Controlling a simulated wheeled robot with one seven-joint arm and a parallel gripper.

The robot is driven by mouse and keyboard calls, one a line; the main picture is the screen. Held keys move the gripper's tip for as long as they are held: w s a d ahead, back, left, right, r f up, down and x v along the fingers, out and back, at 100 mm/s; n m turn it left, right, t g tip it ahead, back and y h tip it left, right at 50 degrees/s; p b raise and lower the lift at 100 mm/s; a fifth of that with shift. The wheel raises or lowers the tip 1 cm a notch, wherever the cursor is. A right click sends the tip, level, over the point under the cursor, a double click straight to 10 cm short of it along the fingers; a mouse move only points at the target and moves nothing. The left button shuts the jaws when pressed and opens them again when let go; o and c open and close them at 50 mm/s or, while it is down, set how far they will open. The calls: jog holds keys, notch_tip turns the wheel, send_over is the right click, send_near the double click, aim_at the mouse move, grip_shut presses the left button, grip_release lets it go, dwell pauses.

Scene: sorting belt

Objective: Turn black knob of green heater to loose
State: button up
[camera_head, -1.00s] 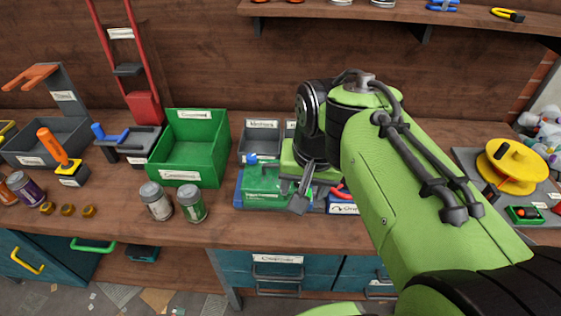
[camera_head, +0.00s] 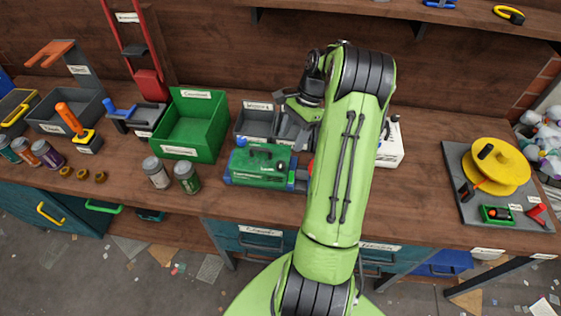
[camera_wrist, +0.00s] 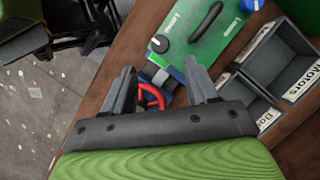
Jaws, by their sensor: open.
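The green heater (camera_head: 245,166) lies on the workbench in the head view, left of my arm. It has a dark handle on top, a blue knob at its back left and a small black knob (camera_head: 282,165) at its right side. In the wrist view the green heater (camera_wrist: 222,38) shows at the top, with the black knob (camera_wrist: 160,44) near its lower left corner and a blue knob at its upper right. My gripper (camera_wrist: 158,66) is open, its two fingers apart on either side below the black knob. I see no contact with the knob.
A green bin (camera_head: 182,148) stands left of the heater. Grey bins (camera_head: 255,122) stand behind it. A red-handled tool (camera_wrist: 151,96) shows between my fingers, below the heater. A yellow disc (camera_head: 497,168) sits on a grey board at far right.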

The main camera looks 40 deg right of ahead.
aim_at(281, 163)
jog(key=b+x, duration=0.1)
jog(key=x, duration=0.8)
jog(key=shift+f+b, duration=0.2)
jog(key=shift+b, duration=0.1)
jog(key=shift+c, duration=0.4)
jog(key=c, duration=1)
